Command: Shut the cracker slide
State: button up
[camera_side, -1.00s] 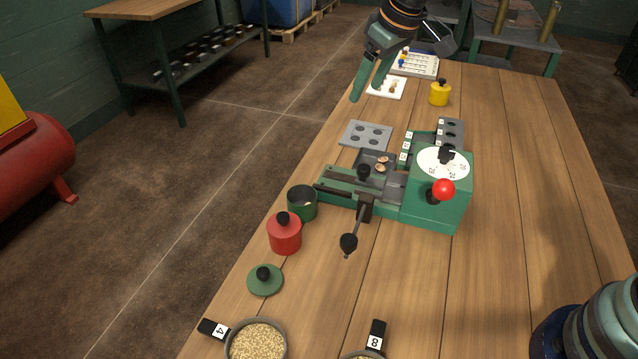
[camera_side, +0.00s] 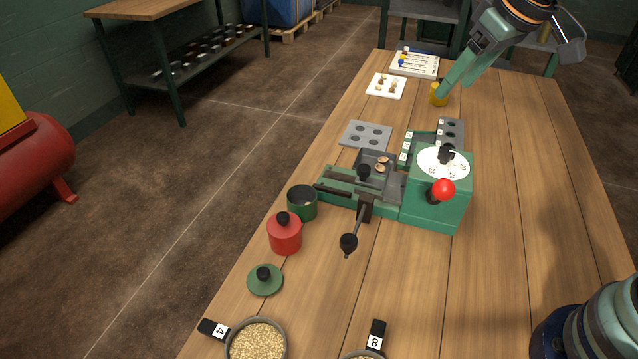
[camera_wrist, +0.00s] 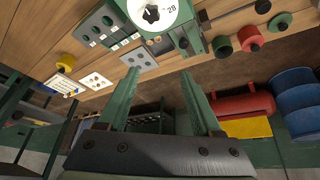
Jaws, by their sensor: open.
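The green cracker (camera_side: 437,205) stands mid-table, with a white dial and a red ball lever on its right block. I cannot tell clearly how far the slide stands open. A black-knobbed handle (camera_side: 349,242) sticks out toward the front. The cracker's dial also shows at the top of the wrist view (camera_wrist: 150,13). My gripper (camera_side: 448,92) is open and empty, above the far part of the table, well apart from the cracker; both fingers (camera_wrist: 158,76) show in the wrist view.
A yellow lidded pot (camera_side: 437,97) is just by my fingertips. A grey holed plate (camera_side: 366,135) lies behind the cracker. A red pot (camera_side: 285,236), an open green pot (camera_side: 302,205) and a green lid (camera_side: 265,282) stand left.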

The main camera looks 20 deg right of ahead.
jog(key=s+d+f+m, duration=0.1)
jog(key=s+d+f, duration=0.1)
jog(key=s, duration=0.7)
jog(key=shift+d+f+m+t+h, duration=0.3)
jog(key=shift+d+m, duration=0.1)
jog(key=shift+d, duration=0.45)
jog(key=shift+s, duration=0.1)
jog(key=g, duration=0.6)
send_over(364, 167)
notch_tip(364, 167, down, 8)
jog(key=r, duration=0.1)
notch_tip(364, 167, down, 12)
jog(key=shift+f, duration=0.1)
grip_shut()
